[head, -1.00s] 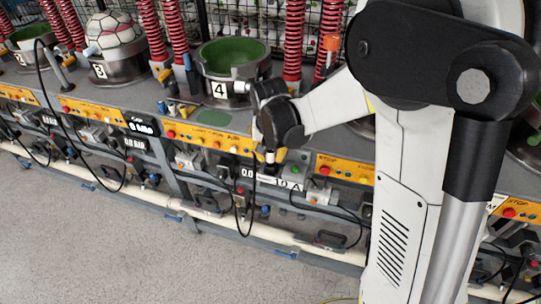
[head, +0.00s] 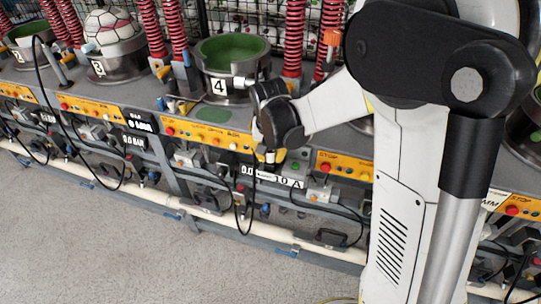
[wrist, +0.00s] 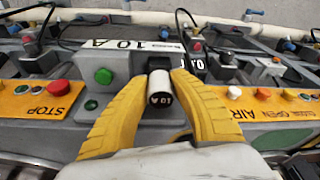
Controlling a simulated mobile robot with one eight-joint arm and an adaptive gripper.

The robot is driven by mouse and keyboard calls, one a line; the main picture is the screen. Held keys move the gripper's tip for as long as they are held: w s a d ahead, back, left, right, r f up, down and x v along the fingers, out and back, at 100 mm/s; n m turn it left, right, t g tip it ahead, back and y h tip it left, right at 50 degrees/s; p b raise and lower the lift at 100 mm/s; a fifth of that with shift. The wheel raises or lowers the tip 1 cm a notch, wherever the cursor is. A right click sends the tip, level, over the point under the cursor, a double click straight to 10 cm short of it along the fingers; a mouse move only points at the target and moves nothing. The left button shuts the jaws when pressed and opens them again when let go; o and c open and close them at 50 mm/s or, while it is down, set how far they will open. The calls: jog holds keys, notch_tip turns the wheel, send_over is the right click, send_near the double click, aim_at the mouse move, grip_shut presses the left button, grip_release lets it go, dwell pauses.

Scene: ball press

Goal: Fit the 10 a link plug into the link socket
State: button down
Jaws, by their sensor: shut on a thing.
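My gripper (wrist: 160,95) has its two yellow fingers shut on the 10 A link plug (wrist: 160,88), a short white cylinder with a black band reading "10 A". The plug is in front of the grey panel, just right of a grey box with a green button. The link socket is not clearly visible; the plug and fingers cover the panel there, so I cannot tell whether the plug touches or enters it. A "10 A" label (wrist: 122,45) is above, and it also shows in the head view (head: 290,183). My gripper (head: 270,160) is small there, below press 4.
The green-button box (wrist: 102,76) stands close to the left finger. Yellow control strips with STOP (wrist: 42,100) and AIR OPEN (wrist: 250,112) buttons flank the fingers. A black cable (head: 243,225) hangs in a loop near the gripper. The floor in front is clear.

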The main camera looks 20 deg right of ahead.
jog(key=shift+f, duration=0.3)
jog(key=shift+f+b, duration=0.3)
jog(key=shift+b, duration=0.1)
jog(key=c, duration=1.1)
grip_release()
jog(key=shift+r, duration=0.1)
jog(key=shift+c, duration=0.2)
jog(key=shift+r, duration=0.1)
jog(key=v, duration=1.1)
jog(key=shift+r, duration=0.4)
jog(key=s+d+r+n+t+y, duration=0.1)
jog(key=s+n+t, duration=0.3)
jog(key=s, duration=1.3)
jog(key=shift+s+r+t, duration=0.3)
jog(key=shift+r+t, duration=0.1)
jog(key=shift+r, duration=0.1)
